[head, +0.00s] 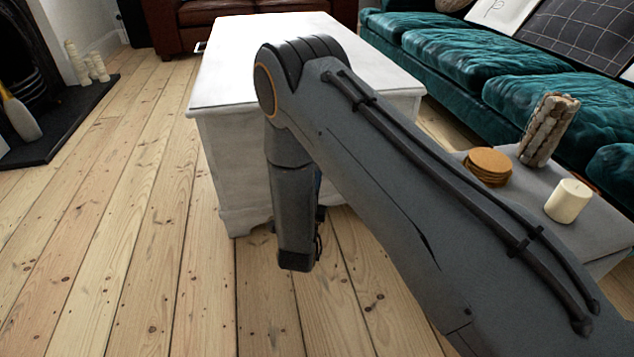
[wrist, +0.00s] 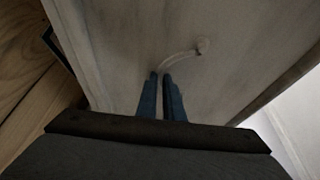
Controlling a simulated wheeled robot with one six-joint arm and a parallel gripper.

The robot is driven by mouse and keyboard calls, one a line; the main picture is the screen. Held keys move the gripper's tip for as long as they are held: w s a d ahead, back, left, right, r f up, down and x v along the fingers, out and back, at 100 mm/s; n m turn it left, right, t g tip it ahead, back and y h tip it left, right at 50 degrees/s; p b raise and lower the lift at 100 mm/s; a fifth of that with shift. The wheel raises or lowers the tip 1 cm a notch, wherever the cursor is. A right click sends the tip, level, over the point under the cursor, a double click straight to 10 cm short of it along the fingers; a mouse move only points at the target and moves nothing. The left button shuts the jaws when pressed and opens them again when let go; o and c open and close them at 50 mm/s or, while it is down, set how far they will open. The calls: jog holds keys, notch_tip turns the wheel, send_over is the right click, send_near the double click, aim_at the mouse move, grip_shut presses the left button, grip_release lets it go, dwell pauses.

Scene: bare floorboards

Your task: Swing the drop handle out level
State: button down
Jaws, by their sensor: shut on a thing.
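The drop handle (wrist: 180,58) shows in the wrist view as a pale curved bar on the grey-white face of the chest (wrist: 115,50). Its mount (wrist: 203,46) is at the upper right, and the bar curves down and left from it. My gripper (wrist: 160,77) has its two blue fingers close together at the bar's lower left end, shut on it. The chest (head: 217,160) stands in the middle of the head view, where my arm hides part of it. The handle is hidden there, and only a sliver of the blue fingers shows behind my wrist.
A low grey table (head: 607,222) at the right holds a candle (head: 568,201), a stack of round coasters (head: 488,166) and a patterned upright piece (head: 549,130). A teal sofa (head: 480,65) stands behind it. Bare floorboards (head: 110,250) lie open at the left.

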jog(key=shift+s+r, duration=0.1)
notch_tip(320, 180, up, 7)
jog(key=s+n+g+h+p, duration=0.1)
jog(key=n+g+p, duration=0.3)
jog(key=g+p, duration=1)
jog(key=shift+s+d+r+h+p, duration=0.15)
jog(key=shift+s+d+h+p, duration=0.2)
jog(key=shift+p, duration=3.8)
jog(key=shift+r+g, duration=0.15)
jog(key=shift+g, duration=0.25)
jog(key=c, duration=1.9)
grip_release()
jog(key=shift+d, duration=0.15)
jog(key=shift+a, duration=0.2)
